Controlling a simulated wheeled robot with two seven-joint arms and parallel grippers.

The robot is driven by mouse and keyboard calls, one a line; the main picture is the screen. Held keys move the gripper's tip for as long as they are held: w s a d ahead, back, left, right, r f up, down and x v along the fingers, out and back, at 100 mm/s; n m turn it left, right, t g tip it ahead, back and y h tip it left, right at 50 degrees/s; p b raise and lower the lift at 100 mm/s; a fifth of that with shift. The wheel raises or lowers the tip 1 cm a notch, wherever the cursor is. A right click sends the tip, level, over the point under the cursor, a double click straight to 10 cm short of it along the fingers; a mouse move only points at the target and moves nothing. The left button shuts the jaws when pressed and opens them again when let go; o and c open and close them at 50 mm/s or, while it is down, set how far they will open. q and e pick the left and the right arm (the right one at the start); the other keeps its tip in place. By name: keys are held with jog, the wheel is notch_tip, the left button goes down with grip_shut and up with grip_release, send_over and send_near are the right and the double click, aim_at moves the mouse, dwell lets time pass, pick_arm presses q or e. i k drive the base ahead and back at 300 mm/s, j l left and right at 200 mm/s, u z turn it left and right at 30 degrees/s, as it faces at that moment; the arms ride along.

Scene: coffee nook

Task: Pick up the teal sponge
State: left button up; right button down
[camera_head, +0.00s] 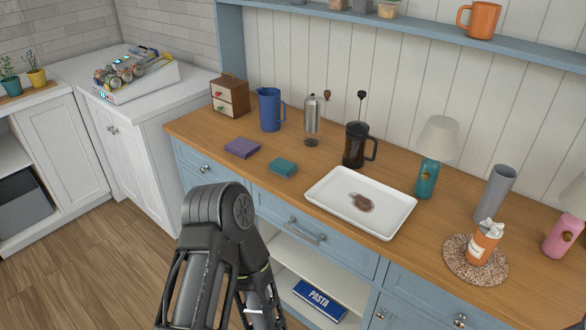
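The teal sponge (283,168) lies flat on the wooden counter (212,130), near its front edge. It is a small block left of the white tray and right of a purple sponge (242,148). Nothing is touching it. A dark bent arm of mine rises from the bottom of the view, in front of the counter and below the sponge. Neither gripper's fingers can be seen.
A white tray (322,192) with a brown spill (361,202) sits right of the sponge. Behind stand a blue pitcher (269,110), a steel grinder (311,114) and a French press (354,147). A teal lamp (427,180) stands farther right.

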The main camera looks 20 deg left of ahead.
aim_at(284, 168)
jog(key=j+z, duration=0.15)
jog(key=z, duration=0.3)
jog(key=j+z, duration=0.15)
jog(key=z, duration=0.3)
jog(key=j+z, duration=0.2)
jog(key=z, duration=0.25)
jog(key=j+z, duration=0.15)
jog(key=z, duration=0.25)
jog(key=k+j+z, duration=0.4)
jog(key=j, duration=0.5)
jog(key=k+j+z, duration=0.4)
jog(key=k+j, duration=0.2)
jog(key=j, duration=0.15)
jog(key=k+j+z, duration=0.4)
jog(key=k+j, duration=0.45)
jog(key=k, duration=0.15)
jog(key=k+j, duration=0.35)
jog(key=k, duration=0.1)
